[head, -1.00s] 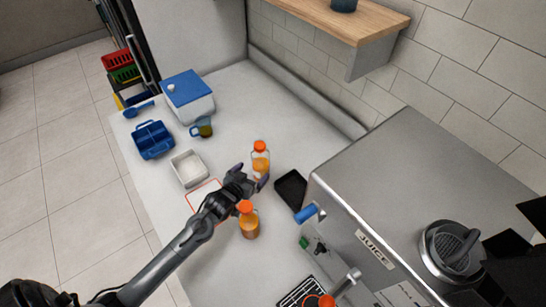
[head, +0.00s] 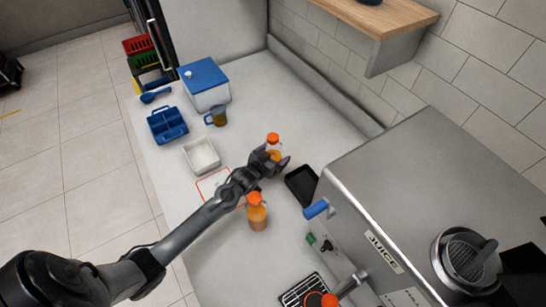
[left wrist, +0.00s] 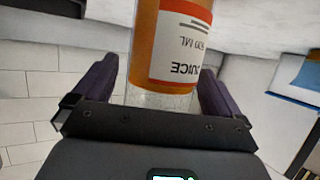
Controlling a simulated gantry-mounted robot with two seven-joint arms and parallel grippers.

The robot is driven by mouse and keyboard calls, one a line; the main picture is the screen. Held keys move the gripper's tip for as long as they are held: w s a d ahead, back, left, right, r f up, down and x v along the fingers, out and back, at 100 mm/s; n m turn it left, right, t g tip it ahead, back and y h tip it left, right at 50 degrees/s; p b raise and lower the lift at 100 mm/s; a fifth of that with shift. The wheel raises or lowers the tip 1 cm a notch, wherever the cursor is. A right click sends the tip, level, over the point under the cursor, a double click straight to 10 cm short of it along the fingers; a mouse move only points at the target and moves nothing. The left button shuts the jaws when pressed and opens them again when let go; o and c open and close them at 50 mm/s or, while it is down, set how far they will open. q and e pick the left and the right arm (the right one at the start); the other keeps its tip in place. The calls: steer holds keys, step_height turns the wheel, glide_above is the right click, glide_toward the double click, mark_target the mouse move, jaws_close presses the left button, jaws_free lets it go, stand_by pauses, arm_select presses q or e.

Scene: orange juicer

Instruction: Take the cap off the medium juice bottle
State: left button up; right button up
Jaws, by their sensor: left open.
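A juice bottle with an orange cap (head: 273,138) stands upright on the counter. My left gripper (head: 277,160) is open at this bottle and hides its lower part. In the left wrist view, the bottle (left wrist: 175,45) is between the two spread dark fingers (left wrist: 160,90); its label reads JUICE and a volume in ML, upside down. Its cap is outside the left wrist view. A second orange-capped bottle (head: 257,214) stands nearer, below my left forearm. The right gripper cannot be made out.
A black tray (head: 301,184) lies right of the gripper, beside the steel juicer (head: 420,190). A white bin (head: 201,155), blue caddy (head: 167,125), mug (head: 216,116) and blue-lidded box (head: 206,92) stand further back. Another orange cap (head: 329,300) shows at the bottom edge.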

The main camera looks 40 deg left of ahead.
mark_target(271, 139)
arm_select(q)
steer(key=shift+c, duration=0.2)
steer(key=shift+r, duration=0.1)
steer(key=c, duration=1.4)
steer(key=shift+o, duration=0.2)
steer(key=shift+r, duration=0.1)
step_height(271, 139, up, 10)
steer(key=shift+f+p, duration=0.1)
steer(key=shift+p, duration=0.5)
steer(key=o, duration=0.7)
steer(key=c, duration=1)
steer(key=shift+o, duration=0.2)
